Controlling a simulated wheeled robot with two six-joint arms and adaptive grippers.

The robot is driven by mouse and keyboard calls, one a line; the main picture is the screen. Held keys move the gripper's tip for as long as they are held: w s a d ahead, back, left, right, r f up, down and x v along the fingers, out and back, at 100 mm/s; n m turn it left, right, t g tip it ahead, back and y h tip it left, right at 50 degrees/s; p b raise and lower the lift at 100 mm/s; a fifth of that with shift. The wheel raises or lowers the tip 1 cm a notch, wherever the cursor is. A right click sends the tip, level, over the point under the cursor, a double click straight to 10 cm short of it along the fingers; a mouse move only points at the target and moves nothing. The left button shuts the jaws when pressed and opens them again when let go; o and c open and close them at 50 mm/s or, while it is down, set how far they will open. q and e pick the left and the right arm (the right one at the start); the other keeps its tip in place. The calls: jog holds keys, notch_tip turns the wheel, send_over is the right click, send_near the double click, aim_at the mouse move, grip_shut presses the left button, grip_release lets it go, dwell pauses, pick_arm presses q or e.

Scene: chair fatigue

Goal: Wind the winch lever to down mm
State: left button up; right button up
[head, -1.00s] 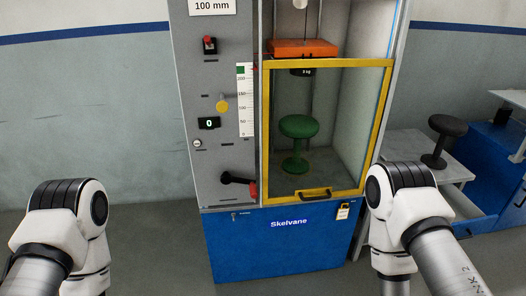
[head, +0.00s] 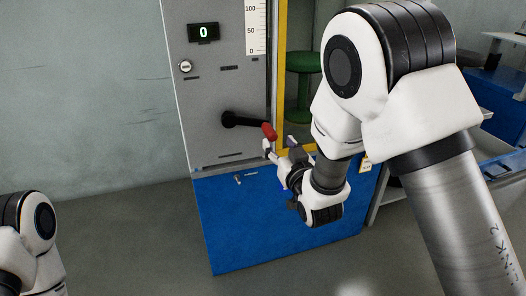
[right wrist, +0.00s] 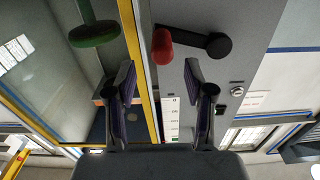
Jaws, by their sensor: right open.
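The winch lever (head: 245,123) is a black crank on the grey panel, pointing right and slightly down from its hub (head: 229,119). Its red knob (head: 269,131) is at the outer end. My right gripper (head: 280,147) is open just below and right of the knob. In the right wrist view, the red knob (right wrist: 162,47) shows beyond the open fingertips of my right gripper (right wrist: 159,75), between them in the picture; whether they touch it cannot be told. The display (head: 203,32) reads 0. My left arm shows at lower left, its gripper out of view.
A ruler scale (head: 256,28) is beside the display. The yellow door frame (head: 281,70) stands close right of the lever, with a green stool (head: 301,62) behind it. A blue base cabinet (head: 235,215) is below. Floor at the left is clear.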

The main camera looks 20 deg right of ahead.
aim_at(269, 131)
jog(key=w, duration=0.5)
jog(key=w+b, duration=0.1)
jog(key=w, duration=0.2)
jog(key=shift+a, duration=0.3)
jog(key=shift+s, duration=0.1)
grip_shut()
